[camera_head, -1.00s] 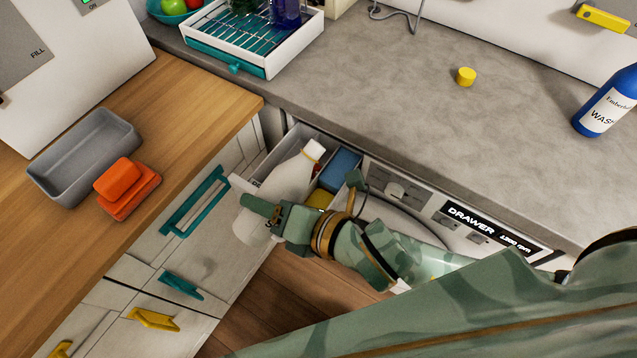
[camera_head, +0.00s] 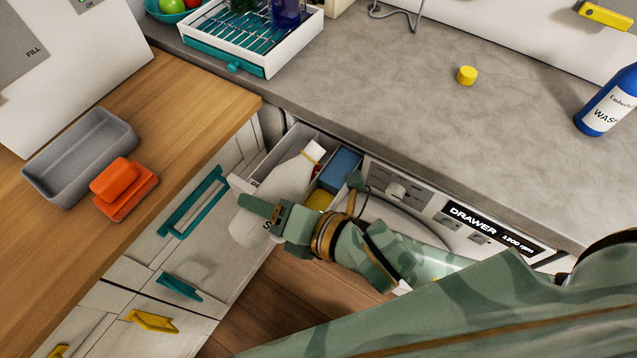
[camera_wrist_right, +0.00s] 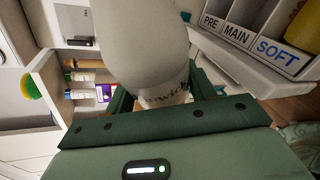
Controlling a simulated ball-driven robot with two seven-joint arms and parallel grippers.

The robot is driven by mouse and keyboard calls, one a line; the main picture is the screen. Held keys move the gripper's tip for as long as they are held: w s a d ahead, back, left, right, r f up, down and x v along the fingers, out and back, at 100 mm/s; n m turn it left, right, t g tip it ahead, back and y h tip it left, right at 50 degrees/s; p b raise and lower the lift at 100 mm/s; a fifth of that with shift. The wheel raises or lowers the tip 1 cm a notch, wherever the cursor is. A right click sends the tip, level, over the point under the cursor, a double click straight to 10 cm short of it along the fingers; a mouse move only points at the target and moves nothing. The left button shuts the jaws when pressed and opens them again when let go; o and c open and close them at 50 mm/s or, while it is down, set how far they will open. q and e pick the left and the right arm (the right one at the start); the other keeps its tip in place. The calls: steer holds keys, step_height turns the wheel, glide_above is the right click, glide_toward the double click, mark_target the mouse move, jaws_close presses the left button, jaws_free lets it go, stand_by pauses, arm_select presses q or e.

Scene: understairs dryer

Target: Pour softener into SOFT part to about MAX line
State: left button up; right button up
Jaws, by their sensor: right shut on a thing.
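A white softener bottle (camera_head: 285,188) is tilted, its neck pointing up and right at the open dispenser drawer (camera_head: 247,187). My right gripper (camera_head: 268,215) is shut on the bottle's body, which also fills the middle of the right wrist view (camera_wrist_right: 145,45). The bottle's mouth is over the drawer; I cannot see whether liquid is flowing. The drawer front shows PRE, MAIN and SOFT labels (camera_wrist_right: 278,52) in the right wrist view. Blue (camera_head: 343,165) and yellow (camera_head: 320,199) parts show inside the drawer. My left gripper is out of view.
A yellow cap (camera_head: 467,75) lies on the grey counter (camera_head: 400,110). A blue WASH bottle (camera_head: 607,105) stands at the right. A grey tub (camera_head: 85,155) and orange sponges (camera_head: 122,188) sit on the wooden top. A rack (camera_head: 250,40) stands at the back.

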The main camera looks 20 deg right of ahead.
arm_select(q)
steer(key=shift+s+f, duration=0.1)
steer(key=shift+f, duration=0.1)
arm_select(e)
steer(key=shift+a, duration=0.1)
arm_select(q)
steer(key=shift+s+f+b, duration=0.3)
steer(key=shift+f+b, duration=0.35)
steer(key=shift+b, duration=0.15)
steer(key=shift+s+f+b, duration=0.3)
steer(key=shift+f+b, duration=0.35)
steer(key=shift+b, duration=0.15)
arm_select(e)
steer(key=shift+s+a+f+m+y, duration=0.1)
steer(key=shift+a+f+m+y, duration=0.15)
steer(key=shift+f+m+y, duration=0.45)
stand_by(0.5)
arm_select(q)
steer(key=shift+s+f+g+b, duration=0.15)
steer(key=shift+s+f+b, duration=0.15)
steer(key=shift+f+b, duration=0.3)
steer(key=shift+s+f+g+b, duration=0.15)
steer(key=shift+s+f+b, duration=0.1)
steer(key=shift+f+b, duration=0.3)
arm_select(e)
steer(key=shift+s+a+r+m, duration=0.15)
steer(key=shift+a+r+m, duration=0.15)
steer(key=shift+m, duration=0.4)
stand_by(0.6)
